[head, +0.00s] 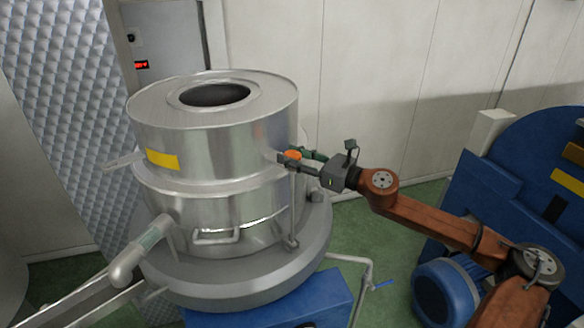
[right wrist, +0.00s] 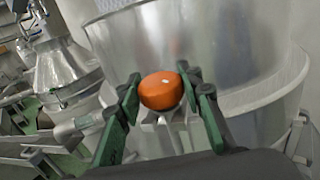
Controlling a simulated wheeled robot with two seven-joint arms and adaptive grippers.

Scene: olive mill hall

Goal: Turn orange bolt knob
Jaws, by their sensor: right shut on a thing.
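The orange bolt knob (head: 293,154) sits on a bracket at the right side of a shiny steel drum (head: 215,125). My right gripper (head: 291,161) reaches it from the right, with its fingers on either side of the knob. In the right wrist view the orange knob (right wrist: 161,90) lies between the two green fingers (right wrist: 160,95) of my right gripper, which is shut on it. The knob's metal bracket shows below it. My left gripper is not in view.
A blue machine (head: 515,195) with a blue motor (head: 445,292) stands at the right. A pale wall (head: 370,60) stands behind.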

